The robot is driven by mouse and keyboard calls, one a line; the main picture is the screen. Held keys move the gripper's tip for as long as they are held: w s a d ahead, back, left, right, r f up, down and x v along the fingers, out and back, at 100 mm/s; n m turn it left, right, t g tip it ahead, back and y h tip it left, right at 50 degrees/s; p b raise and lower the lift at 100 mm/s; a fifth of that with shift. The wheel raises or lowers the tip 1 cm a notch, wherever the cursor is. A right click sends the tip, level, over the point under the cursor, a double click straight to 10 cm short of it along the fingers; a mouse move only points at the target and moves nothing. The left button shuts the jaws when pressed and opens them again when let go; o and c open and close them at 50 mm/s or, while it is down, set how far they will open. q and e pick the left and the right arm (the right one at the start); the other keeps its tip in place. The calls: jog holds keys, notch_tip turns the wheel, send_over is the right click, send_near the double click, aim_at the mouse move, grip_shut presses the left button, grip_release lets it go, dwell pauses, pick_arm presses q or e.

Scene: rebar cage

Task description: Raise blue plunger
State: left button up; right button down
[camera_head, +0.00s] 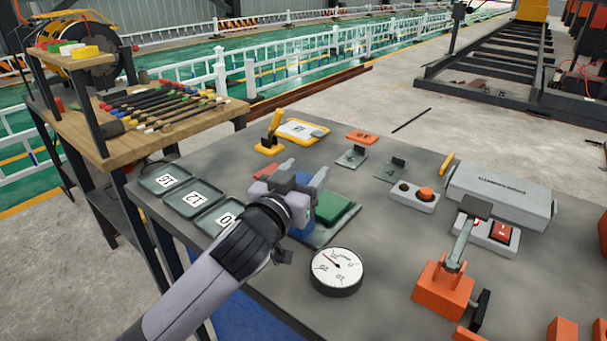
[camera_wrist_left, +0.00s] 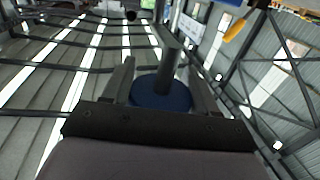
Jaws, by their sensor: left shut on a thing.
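The blue plunger shows as a round blue body (camera_wrist_left: 160,94) with a dark grey stem (camera_wrist_left: 167,65) in the left wrist view. It sits between the two fingers of my left gripper (camera_wrist_left: 160,88). In the head view my left gripper (camera_head: 303,178) is over the middle of the table, shut on the plunger. Only some blue (camera_head: 302,224) shows below the gripper there; the rest is hidden by my wrist. I cannot tell how far the plunger is raised. My right gripper is in neither view.
A green block (camera_head: 334,207) on a grey plate stands close to the gripper. A round dial gauge (camera_head: 336,269) is in front, numbered trays (camera_head: 192,198) at left, an orange clamp (camera_head: 443,290) at right. A button box (camera_head: 414,196) and grey case (camera_head: 500,192) stand behind it.

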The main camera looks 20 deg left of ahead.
pick_arm(q)
jog(key=shift+r, duration=0.5)
jog(key=o, duration=1.5)
jog(key=shift+r, duration=0.1)
jog(key=shift+s+f, duration=0.2)
jog(key=shift+s, duration=0.3)
jog(key=s, duration=0.4)
jog(key=s+a, duration=0.1)
jog(key=s, duration=0.1)
jog(key=shift+r, duration=0.1)
jog(key=shift+s, duration=0.15)
